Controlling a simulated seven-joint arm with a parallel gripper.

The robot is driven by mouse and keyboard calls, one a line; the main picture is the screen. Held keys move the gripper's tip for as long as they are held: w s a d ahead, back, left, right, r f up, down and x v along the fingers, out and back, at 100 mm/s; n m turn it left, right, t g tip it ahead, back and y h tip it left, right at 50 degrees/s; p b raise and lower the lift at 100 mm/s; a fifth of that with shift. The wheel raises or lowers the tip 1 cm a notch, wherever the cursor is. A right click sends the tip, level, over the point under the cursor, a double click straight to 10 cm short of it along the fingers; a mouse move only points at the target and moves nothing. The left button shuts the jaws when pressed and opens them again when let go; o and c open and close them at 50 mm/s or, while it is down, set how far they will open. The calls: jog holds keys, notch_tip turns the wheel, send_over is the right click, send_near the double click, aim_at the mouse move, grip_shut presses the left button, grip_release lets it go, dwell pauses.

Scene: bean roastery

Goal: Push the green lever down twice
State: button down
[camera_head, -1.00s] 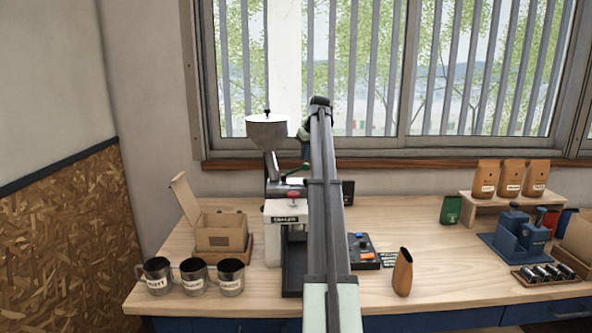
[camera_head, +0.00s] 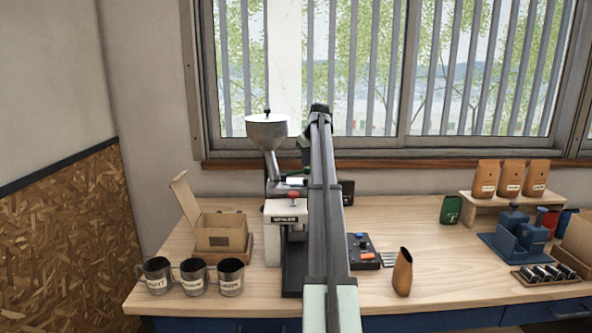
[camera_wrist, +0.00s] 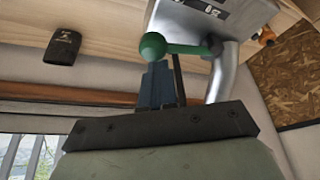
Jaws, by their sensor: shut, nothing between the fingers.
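The green lever (camera_wrist: 185,48) shows in the wrist view as a thin bar with a round green knob at its end. It joins the side of the pale machine (camera_wrist: 215,12), beside a silver tube. My gripper (camera_wrist: 160,70) is shut and empty, its blue-grey fingertips right at the lever near the knob; I cannot tell whether they touch it. In the head view the machine (camera_head: 285,212) stands on the bench with a metal hopper on top. My arm hides its right side, and my fingertips and most of the lever are hidden or too small there.
An open cardboard box (camera_head: 221,236) and several metal mugs (camera_head: 194,277) stand left of the machine. A dark control box (camera_head: 364,252) and a brown bag (camera_head: 402,272) stand to the right. The window (camera_head: 400,70) is behind.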

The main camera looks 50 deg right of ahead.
jog(key=shift+f, duration=0.8)
jog(key=shift+r, duration=3.05)
